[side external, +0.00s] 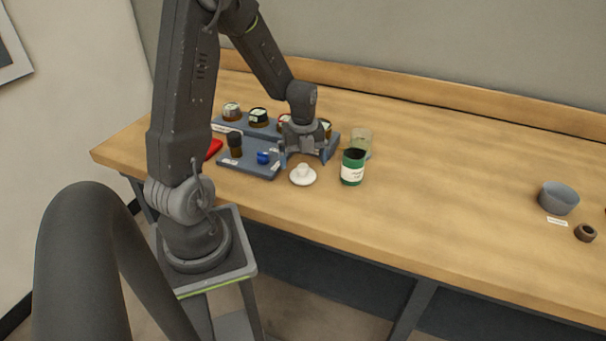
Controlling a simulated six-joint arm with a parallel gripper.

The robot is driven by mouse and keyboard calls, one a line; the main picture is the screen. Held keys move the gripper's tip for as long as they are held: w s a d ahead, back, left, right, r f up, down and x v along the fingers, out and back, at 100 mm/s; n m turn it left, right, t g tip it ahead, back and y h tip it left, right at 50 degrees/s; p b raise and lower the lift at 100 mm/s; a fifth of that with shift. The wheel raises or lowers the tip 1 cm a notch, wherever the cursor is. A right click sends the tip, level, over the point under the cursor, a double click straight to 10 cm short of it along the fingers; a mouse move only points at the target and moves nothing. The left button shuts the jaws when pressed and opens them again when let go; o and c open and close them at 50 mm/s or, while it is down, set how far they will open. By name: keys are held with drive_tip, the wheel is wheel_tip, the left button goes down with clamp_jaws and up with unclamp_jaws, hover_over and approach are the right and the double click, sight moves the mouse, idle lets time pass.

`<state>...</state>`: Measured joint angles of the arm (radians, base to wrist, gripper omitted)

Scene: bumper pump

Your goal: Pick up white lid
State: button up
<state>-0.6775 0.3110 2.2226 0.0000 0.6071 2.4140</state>
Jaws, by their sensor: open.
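The white lid (303,176) lies on the wooden table, a round disc with a raised knob on top. It sits just right of the blue-grey tray and left of a green jar (352,168) with a white label. My gripper (304,162) is open and points down above and slightly behind the lid, with its fingers spread to either side. Nothing shows between the fingers. I cannot tell the exact height of the fingertips above the lid.
A blue-grey tray (236,168) holds a dark bottle (235,143) and a blue item (263,158). Several jars stand behind it, partly hidden by my gripper. A clear glass (361,139) stands behind the green jar. A grey-blue bowl (558,198) and brown ring (586,232) are far right; the table between is clear.

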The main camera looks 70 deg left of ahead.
sight(302, 165)
drive_tip(key=shift+f, duration=1.9)
drive_tip(key=shift+c, duration=0.5)
drive_tip(key=c, duration=0.8)
drive_tip(key=shift+a, duration=0.1)
drive_tip(key=shift+c, duration=0.2)
drive_tip(key=shift+r, duration=0.1)
